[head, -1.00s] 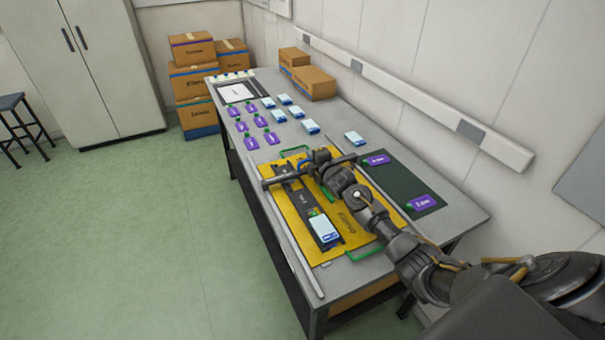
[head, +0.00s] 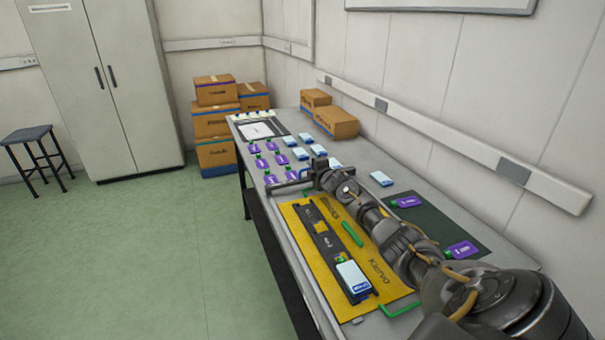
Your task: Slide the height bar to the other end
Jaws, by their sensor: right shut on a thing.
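The height bar (head: 288,187) is a grey bar lying crosswise over the far end of the yellow board (head: 350,300). My right gripper (head: 318,170) is shut on it near its right part; the gripper and arm hide that end. A long grey rail (head: 291,255) runs along the board's left side; the right rail is mostly hidden by my arm. A dark tray (head: 322,243) lies lengthwise on the board, with a white and blue block (head: 352,276) at its near end. My left gripper is not in view.
Purple items (head: 269,161) and white-blue blocks (head: 301,154) stand in rows beyond the bar. A dark green mat (head: 430,228) with two purple items lies right of my arm. Cardboard boxes (head: 338,121) sit by the wall. A green strip (head: 352,234) lies on the board.

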